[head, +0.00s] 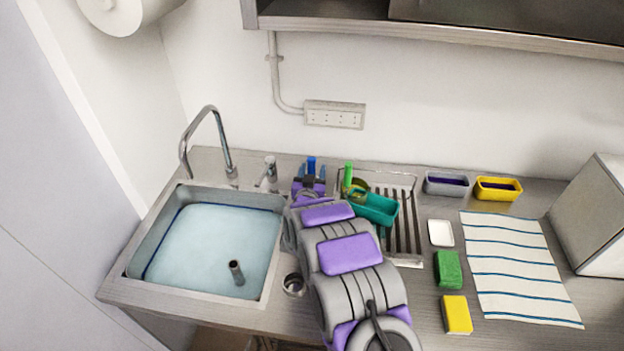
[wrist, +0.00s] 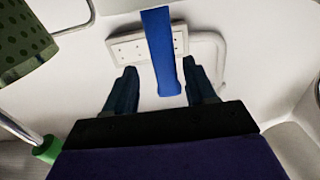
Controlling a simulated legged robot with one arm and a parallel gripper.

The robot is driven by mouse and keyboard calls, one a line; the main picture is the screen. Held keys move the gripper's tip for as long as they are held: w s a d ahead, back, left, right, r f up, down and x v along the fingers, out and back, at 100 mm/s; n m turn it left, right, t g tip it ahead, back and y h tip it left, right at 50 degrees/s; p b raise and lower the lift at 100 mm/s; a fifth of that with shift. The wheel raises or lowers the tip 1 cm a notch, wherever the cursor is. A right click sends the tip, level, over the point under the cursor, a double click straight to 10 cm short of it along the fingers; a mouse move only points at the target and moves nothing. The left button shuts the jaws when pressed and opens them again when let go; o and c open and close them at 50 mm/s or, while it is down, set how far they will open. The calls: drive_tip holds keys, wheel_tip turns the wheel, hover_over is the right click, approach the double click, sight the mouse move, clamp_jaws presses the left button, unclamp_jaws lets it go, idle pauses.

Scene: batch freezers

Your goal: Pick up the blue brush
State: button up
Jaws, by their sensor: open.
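The blue brush shows in the head view as a short upright blue piece (head: 311,163) at the back of the counter, beyond my arm. In the wrist view its blue handle (wrist: 160,45) runs down from the top edge and ends between my fingers. My gripper (head: 311,174) is open around the handle. In the wrist view the fingers of my gripper (wrist: 160,68) stand apart, one on each side, with gaps to the handle. The rest of the brush is out of the wrist view or hidden.
A green-handled item (head: 348,173) stands close right, by a teal container (head: 377,208) on the drying rack (head: 407,235). A water-filled sink (head: 143,252) and tap (head: 222,150) lie left. Sponges (head: 448,268), tubs (head: 446,189) and a striped cloth (head: 515,265) lie right. The wall is behind.

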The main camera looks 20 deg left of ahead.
drive_tip(key=w, duration=0.1)
drive_tip(key=w+a, duration=0.1)
drive_tip(key=w, duration=0.1)
drive_tip(key=shift+a, duration=0.3)
drive_tip(key=shift+w+a+f, duration=0.1)
drive_tip(key=shift+w+a, duration=0.05)
drive_tip(key=shift+w, duration=0.35)
drive_tip(key=shift+c, duration=0.2)
drive_tip(key=shift+c, duration=0.8)
clamp_jaws()
